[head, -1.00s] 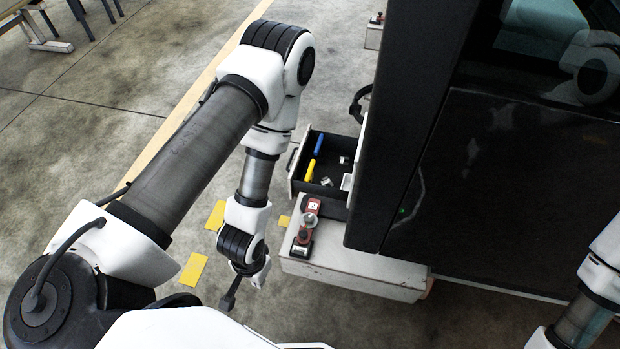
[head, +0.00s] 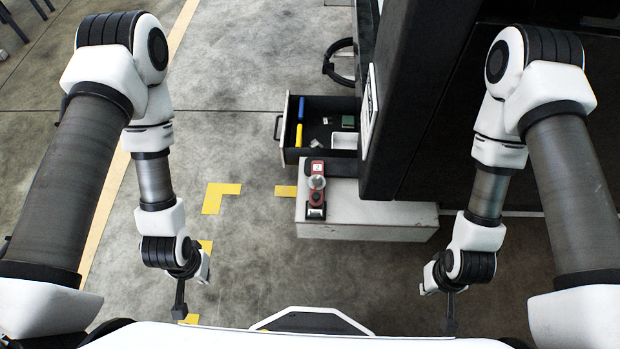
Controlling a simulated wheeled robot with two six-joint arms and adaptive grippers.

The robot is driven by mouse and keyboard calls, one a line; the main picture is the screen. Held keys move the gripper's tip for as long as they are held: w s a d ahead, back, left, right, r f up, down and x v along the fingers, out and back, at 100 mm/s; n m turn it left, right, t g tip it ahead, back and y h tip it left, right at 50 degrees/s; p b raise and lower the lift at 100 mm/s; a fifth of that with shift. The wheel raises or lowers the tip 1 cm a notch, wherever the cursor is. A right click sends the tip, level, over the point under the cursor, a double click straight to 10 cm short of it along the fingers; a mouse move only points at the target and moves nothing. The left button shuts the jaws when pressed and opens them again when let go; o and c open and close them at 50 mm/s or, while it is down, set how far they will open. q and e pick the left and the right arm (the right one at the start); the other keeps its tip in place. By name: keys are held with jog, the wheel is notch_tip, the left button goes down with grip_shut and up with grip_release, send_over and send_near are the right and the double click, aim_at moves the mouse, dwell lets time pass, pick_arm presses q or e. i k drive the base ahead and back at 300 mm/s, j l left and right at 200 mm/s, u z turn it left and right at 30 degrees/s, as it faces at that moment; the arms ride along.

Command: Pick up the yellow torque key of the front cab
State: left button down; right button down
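A small yellow handled piece (head: 299,134), which looks like the yellow torque key, lies in the open dark drawer (head: 291,155) beside the cab. A blue handled piece (head: 302,108) lies just behind it in the same drawer. My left gripper (head: 205,268) hangs over the floor, left of the drawer and nearer to me, apart from it. My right gripper (head: 429,279) hangs over the floor, in front of the white cabinet's right end. Both grippers are small and partly hidden by their wrists, so their finger openings cannot be made out.
A red device (head: 316,190) stands on the white low cabinet (head: 380,222) in front of the drawer. A green block (head: 348,121) and a white tray (head: 343,141) are also in the drawer. The dark cab (head: 425,100) blocks the right. Floor on the left is clear.

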aim_at(298, 145)
jog(key=z, duration=0.3)
jog(key=i+j+z, duration=0.2)
jog(key=j+z, duration=0.25)
jog(key=i+j+z, duration=0.1)
jog(key=j+z, duration=0.75)
jog(key=i+j, duration=0.1)
jog(key=j, duration=0.75)
